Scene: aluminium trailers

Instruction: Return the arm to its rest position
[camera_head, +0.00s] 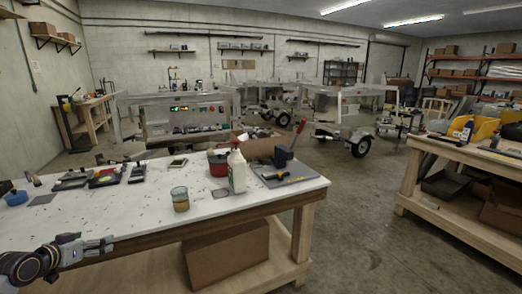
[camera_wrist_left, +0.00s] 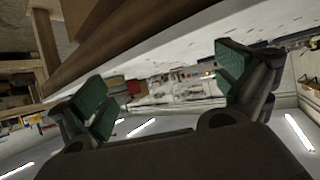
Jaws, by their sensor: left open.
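My left arm comes in at the lower left of the head view. Its gripper (camera_head: 98,247) is at the front edge of the white-topped workbench (camera_head: 235,208). In the left wrist view the left gripper (camera_wrist_left: 165,92) has its two green-padded fingers wide apart. Nothing is between them. The bench edge (camera_wrist_left: 120,55) runs across the upper part of that view, close to the fingers; I cannot tell whether they touch it. My right gripper is not in view.
On the bench stand a glass jar (camera_head: 180,199), a white bottle (camera_head: 237,171), a red container (camera_head: 218,162) and a grey board (camera_head: 284,174). Tools lie at its left. A cardboard box (camera_head: 228,255) is below. Open floor (camera_head: 350,215) separates it from the right bench (camera_head: 465,154).

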